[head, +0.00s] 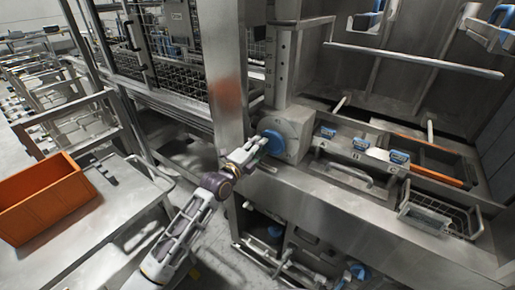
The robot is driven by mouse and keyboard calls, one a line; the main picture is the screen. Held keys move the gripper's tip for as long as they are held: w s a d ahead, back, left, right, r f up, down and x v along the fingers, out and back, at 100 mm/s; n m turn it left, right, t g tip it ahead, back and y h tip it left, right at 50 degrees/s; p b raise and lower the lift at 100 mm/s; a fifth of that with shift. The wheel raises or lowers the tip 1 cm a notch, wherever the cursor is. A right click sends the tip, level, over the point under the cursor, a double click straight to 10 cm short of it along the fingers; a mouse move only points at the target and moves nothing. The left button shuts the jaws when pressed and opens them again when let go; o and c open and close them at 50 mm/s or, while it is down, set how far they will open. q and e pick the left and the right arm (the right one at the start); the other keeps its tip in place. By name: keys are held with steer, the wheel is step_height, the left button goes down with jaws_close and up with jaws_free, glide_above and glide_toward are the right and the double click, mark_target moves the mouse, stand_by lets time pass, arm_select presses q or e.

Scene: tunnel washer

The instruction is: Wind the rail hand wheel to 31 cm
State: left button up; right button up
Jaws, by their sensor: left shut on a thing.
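The hand wheel (273,143) is a blue disc on the side of a pale grey box (293,128) at the foot of an upright metal post. My left gripper (256,148) reaches in from the lower left and is shut at the left side of the wheel, on its grip. The fingertips hide part of the wheel. An upright scale with marks (269,72) runs up the post above the box; its figures are too small to read. My right gripper is not in view.
An orange bin (42,198) stands on a metal table at the left. A broad steel post (222,80) rises close beside my left gripper. Blue-handled items (361,144) and a wire basket (440,214) sit along the ledge at the right.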

arm_select(q)
steer(key=shift+d+r, duration=0.1)
steer(key=shift+r, duration=0.15)
steer(key=shift+c, duration=0.2)
steer(key=shift+s+d+f, duration=0.1)
steer(key=shift+d+f, duration=0.15)
steer(key=shift+f, duration=0.25)
steer(key=shift+c, duration=0.9)
